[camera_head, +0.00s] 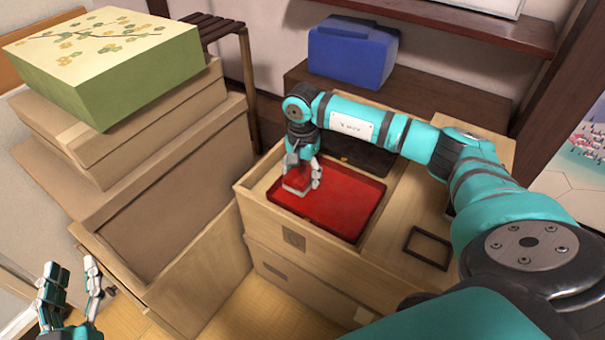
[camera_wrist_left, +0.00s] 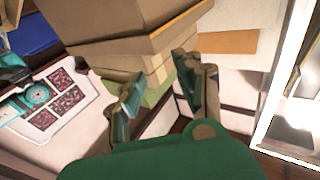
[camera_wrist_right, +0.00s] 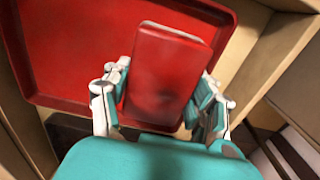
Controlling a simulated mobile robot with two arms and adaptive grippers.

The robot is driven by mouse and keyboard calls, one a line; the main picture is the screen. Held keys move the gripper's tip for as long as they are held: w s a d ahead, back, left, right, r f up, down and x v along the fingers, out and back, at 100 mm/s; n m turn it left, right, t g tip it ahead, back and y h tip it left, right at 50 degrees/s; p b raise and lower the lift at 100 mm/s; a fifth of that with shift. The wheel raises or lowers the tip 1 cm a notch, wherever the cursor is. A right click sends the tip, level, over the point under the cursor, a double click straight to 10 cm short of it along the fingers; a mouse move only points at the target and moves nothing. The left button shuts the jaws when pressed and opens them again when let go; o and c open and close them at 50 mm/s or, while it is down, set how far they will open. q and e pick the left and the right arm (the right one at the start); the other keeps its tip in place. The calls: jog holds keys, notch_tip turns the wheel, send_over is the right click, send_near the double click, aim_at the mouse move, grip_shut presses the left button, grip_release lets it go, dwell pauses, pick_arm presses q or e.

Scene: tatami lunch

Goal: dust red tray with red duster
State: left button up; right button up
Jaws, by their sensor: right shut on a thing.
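The red tray (camera_head: 345,205) lies flat in the top of the wooden cabinet in the head view. It also fills the upper left of the right wrist view (camera_wrist_right: 70,50). My right gripper (camera_head: 301,180) is over the tray's left part, pointing down. It is shut on the red duster (camera_wrist_right: 165,75), a red block with a pale layer along its edge. The duster is at the tray's surface; I cannot tell if it touches. The gripper's fingers partly hide the duster in the head view. My left gripper (camera_head: 70,295) is open and empty at the lower left.
Stacked cardboard boxes (camera_head: 150,190) with a green patterned box (camera_head: 110,60) on top stand left of the cabinet (camera_head: 320,255). A blue box (camera_head: 352,52) sits on a dark shelf behind. A small dark frame (camera_head: 428,247) lies on the cabinet's right side.

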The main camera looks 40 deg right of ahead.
jog(key=shift+r+p, duration=0.3)
jog(key=shift+r, duration=0.25)
jog(key=shift+r+p, duration=0.3)
jog(key=shift+r, duration=0.1)
pick_arm(q)
notch_tip(320, 180, down, 9)
jog(key=s+a+g+y, duration=0.2)
jog(key=g, duration=0.3)
jog(key=shift+s+g+p, duration=0.4)
jog(key=shift+p, duration=0.05)
pick_arm(e)
jog(key=shift+r, duration=0.65)
pick_arm(q)
jog(key=shift+a+f, duration=0.1)
jog(key=shift+f, duration=0.05)
pick_arm(e)
jog(key=shift+r, duration=0.1)
jog(key=shift+r+p, duration=0.25)
jog(key=shift+p, duration=0.05)
jog(key=shift+r+p, duration=0.4)
jog(key=shift+r, duration=0.2)
pick_arm(q)
jog(key=s+a+f+g+y, duration=0.1)
jog(key=s+a+f+g, duration=0.2)
jog(key=s+f+g, duration=0.2)
jog(key=shift+s+f+n+g+y+p, duration=0.3)
jog(key=shift+s+f+p, duration=0.15)
jog(key=shift+s, duration=0.85)
pick_arm(e)
jog(key=shift+r, duration=0.55)
